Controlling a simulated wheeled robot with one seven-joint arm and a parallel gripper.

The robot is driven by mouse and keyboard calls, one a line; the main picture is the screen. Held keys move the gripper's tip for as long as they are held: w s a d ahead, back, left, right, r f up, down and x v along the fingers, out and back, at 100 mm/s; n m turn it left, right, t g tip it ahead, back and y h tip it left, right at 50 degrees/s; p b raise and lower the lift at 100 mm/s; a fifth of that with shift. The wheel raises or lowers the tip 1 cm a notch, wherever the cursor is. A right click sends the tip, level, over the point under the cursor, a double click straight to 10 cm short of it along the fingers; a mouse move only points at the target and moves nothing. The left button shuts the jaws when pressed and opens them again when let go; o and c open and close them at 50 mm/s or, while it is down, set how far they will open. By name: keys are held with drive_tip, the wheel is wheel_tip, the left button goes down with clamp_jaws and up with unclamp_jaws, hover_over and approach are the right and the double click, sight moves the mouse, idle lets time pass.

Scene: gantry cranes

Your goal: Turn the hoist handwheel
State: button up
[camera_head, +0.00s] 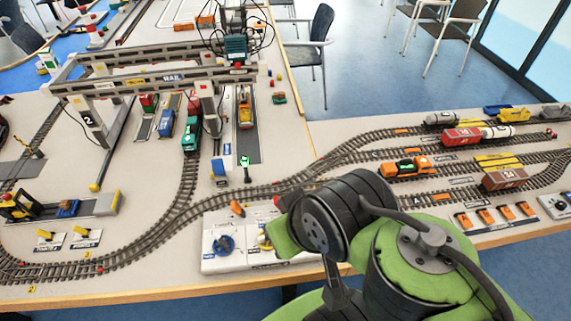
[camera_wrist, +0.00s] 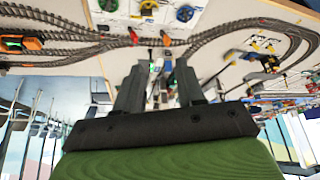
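A white control box (camera_head: 228,262) stands at the front edge of the layout table. A blue handwheel (camera_head: 224,243) shows on its left part, and a yellow one (camera_head: 264,238) is partly covered by my arm. The wrist view shows blue (camera_wrist: 185,13), yellow (camera_wrist: 148,7) and green (camera_wrist: 108,5) wheels at its top edge. I cannot read which one is the hoist wheel. My gripper (camera_wrist: 160,72) has its two dark fingers apart with nothing held between them, clear of the wheels. Its fingers are hidden in the head view.
A grey gantry crane (camera_head: 150,78) spans the tracks at the back left. Rails (camera_head: 185,215) curve behind the box. A small signal post (camera_head: 246,167) stands behind it. Orange wagons (camera_head: 405,167) and a red wagon (camera_head: 461,137) stand on the right tracks.

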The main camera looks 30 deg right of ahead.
drive_tip(key=w+d+f+m+g+b, duration=0.3)
drive_tip(key=w+d+f+m+b, duration=0.15)
drive_tip(key=d+f+b, duration=0.35)
drive_tip(key=w+d+f+m+g+b, duration=0.35)
drive_tip(key=w+d+f, duration=0.3)
drive_tip(key=f, duration=0.25)
drive_tip(key=shift+t, duration=0.45)
wheel_tip(320, 180, down, 16)
drive_tip(key=b, duration=0.5)
drive_tip(key=shift+s+d+r+b, duration=0.1)
drive_tip(key=shift+s+r+b, duration=0.1)
drive_tip(key=shift+b, duration=0.1)
clamp_jaws()
